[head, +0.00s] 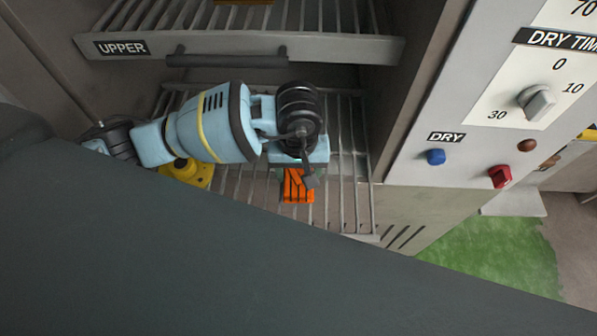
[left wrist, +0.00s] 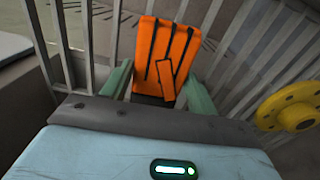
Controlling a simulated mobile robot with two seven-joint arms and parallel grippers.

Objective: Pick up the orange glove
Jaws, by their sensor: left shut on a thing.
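The orange glove (head: 298,186) has dark lines between its fingers. In the head view it shows just below my left gripper (head: 305,172), over the bars of the lower rack (head: 345,200). My left gripper comes in from the left and is shut on the glove. In the left wrist view the orange glove (left wrist: 165,55) stands up between the two greenish fingers of my left gripper (left wrist: 160,85), its dark cuff end near the palm. Whether the glove still touches the rack cannot be told. My right gripper is not in view.
A yellow round object (head: 188,172) lies on the rack left of the glove; it also shows in the left wrist view (left wrist: 292,108). The upper rack (head: 240,45), labelled UPPER, and its dark handle (head: 226,60) are above my arm. A control panel (head: 470,130) with knobs stands at right.

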